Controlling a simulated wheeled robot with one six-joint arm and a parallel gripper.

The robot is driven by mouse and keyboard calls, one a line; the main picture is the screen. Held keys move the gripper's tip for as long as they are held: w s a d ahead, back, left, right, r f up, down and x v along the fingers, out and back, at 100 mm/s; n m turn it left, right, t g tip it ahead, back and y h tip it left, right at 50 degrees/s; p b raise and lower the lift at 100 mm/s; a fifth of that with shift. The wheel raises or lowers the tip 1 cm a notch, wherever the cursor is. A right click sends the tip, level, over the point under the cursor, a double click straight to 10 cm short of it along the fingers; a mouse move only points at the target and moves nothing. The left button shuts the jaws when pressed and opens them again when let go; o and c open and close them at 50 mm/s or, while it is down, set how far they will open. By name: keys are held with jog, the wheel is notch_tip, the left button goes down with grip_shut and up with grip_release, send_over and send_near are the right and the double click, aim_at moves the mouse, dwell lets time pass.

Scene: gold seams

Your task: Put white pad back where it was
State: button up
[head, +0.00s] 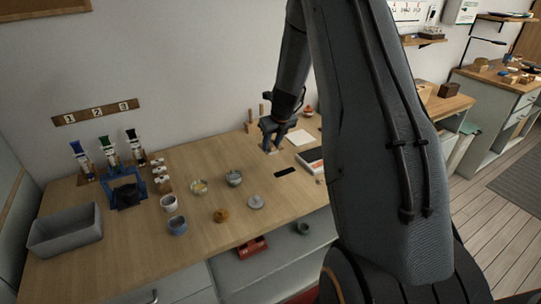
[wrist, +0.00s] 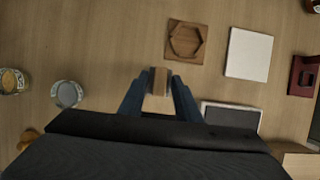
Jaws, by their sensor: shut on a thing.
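My gripper (wrist: 160,82) is shut on a small brown-topped block (wrist: 160,80) with pale grey edges. I cannot tell whether this block is the white pad. In the head view my gripper (head: 272,143) points down over the back right of the worktable (head: 135,245); the block is hardly visible there. A flat white square (wrist: 249,54) lies to the right of the gripper in the wrist view; it also shows in the head view (head: 299,137). Left of it is a wooden square with a hexagonal recess (wrist: 187,42), which looks empty.
A pale-rimmed dark tray (wrist: 230,115) lies right of the gripper, partly hidden by my arm. A dark red holder (wrist: 303,75) stands at the far right. Several cups and bowls, a grey bin (head: 66,230) and a blue stand (head: 125,190) occupy the table's left and middle.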

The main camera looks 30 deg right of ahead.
aim_at(272, 151)
jog(key=shift+f, duration=2.45)
jog(key=shift+f, duration=0.15)
jog(key=o, duration=1.1)
